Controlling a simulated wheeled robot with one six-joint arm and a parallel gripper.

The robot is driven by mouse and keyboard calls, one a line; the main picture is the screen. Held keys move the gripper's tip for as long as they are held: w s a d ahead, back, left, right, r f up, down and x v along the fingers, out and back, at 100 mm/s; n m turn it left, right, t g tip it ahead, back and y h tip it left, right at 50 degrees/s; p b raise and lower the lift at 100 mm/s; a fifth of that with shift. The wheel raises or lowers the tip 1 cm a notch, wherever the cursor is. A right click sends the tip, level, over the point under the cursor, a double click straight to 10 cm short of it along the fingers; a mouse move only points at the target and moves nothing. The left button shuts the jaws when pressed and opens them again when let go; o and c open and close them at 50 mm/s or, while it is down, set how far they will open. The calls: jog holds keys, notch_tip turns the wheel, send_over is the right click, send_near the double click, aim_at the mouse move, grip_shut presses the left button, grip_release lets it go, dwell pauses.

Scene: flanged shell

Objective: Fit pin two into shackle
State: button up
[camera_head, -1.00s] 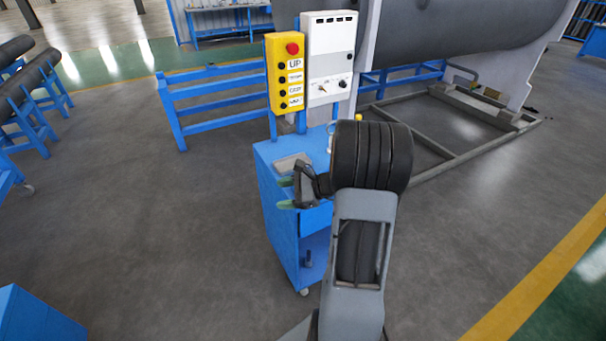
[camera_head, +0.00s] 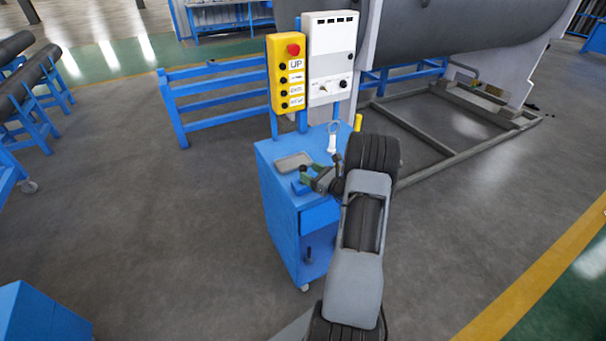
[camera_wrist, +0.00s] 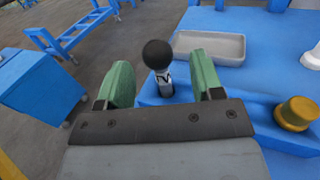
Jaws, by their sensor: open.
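Pin two, a black ball knob on a silver shank with a dark mark (camera_wrist: 158,56), stands upright in a blue block (camera_wrist: 185,92) in the wrist view. My gripper (camera_wrist: 160,82) is open, with one green finger on each side of the pin and visible gaps between. In the head view my gripper (camera_head: 307,178) is low over the blue cart top, and the pin is hard to make out there. A white piece with a ring on top (camera_head: 332,138), possibly the shackle, stands behind it; a white part also shows at the wrist view's right edge (camera_wrist: 313,57).
A grey tray (camera_head: 293,162) lies on the blue cart (camera_head: 283,225). A yellow knob (camera_wrist: 297,113) is to the right of the pin in the wrist view. A yellow button panel (camera_head: 287,75) and a white control box (camera_head: 328,60) rise at the cart's back.

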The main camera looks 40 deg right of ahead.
jog(key=shift+p+x, duration=1.05)
jog(key=shift+x, duration=1.7)
jog(key=shift+a, duration=0.1)
jog(key=c, duration=1.1)
jog(key=shift+r, duration=0.15)
